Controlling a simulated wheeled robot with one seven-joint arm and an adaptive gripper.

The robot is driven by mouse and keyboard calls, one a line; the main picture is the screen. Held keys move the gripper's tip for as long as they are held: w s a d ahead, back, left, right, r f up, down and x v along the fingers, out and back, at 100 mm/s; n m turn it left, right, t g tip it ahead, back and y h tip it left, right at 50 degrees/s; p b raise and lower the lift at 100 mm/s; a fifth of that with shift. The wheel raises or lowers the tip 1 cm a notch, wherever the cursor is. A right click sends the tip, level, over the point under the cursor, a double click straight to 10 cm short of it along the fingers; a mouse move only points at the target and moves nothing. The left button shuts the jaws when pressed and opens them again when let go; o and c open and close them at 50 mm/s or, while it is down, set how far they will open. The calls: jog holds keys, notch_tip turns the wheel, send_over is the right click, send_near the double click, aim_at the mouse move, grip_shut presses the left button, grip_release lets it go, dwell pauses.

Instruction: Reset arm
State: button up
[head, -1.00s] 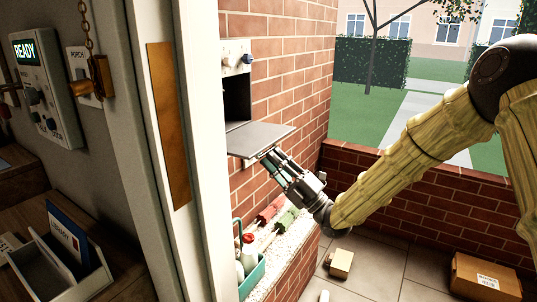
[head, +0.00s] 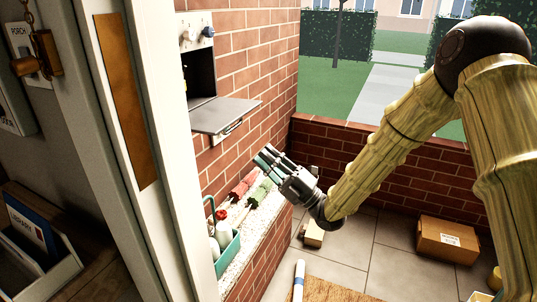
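My gripper (head: 264,157) hangs in the porch, below and to the right of a grey metal flap (head: 226,117). The flap is lowered open in front of a dark wall box (head: 201,72). A clear gap shows between my fingertips and the flap's front handle. The fingers look close together and nothing shows between them, but the angle does not tell whether they are open or shut. My arm reaches in from the right.
A white door frame (head: 150,200) stands close on the left. Below my gripper, a ledge (head: 258,222) bears a teal caddy (head: 229,252) and red and green rolled items (head: 260,191). Cardboard boxes (head: 447,240) lie on the tiled floor. A low brick wall closes the porch.

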jog(key=s+d+f+m+t+h, duration=0.1)
jog(key=d+f+m+t+h, duration=0.15)
jog(key=f+m+h, duration=0.75)
jog(key=s+d+f+m+t+h, duration=0.15)
jog(key=d+f+m, duration=0.3)
jog(key=f, duration=1.15)
jog(key=s+d+f+m+g+h, duration=0.3)
jog(key=s+d+f+m+h, duration=0.15)
jog(key=s+f, duration=0.45)
jog(key=s+d+f+m+g+h, duration=0.3)
jog(key=s+d+f+m, duration=0.4)
jog(key=f, duration=0.4)
jog(key=s+d+f+m+g+h, duration=0.25)
jog(key=s+d, duration=0.25)
jog(key=s, duration=0.7)
jog(key=s+d+f+m+g+h, duration=0.25)
jog(key=s+d+m+g, duration=0.2)
jog(key=s, duration=0.75)
notch_tip(320, 180, up, 23)
jog(key=p, duration=2.3)
jog(key=shift+d+f+n+y+p, duration=0.2)
jog(key=shift+d+n+y+p, duration=0.1)
jog(key=shift+d+p, duration=0.1)
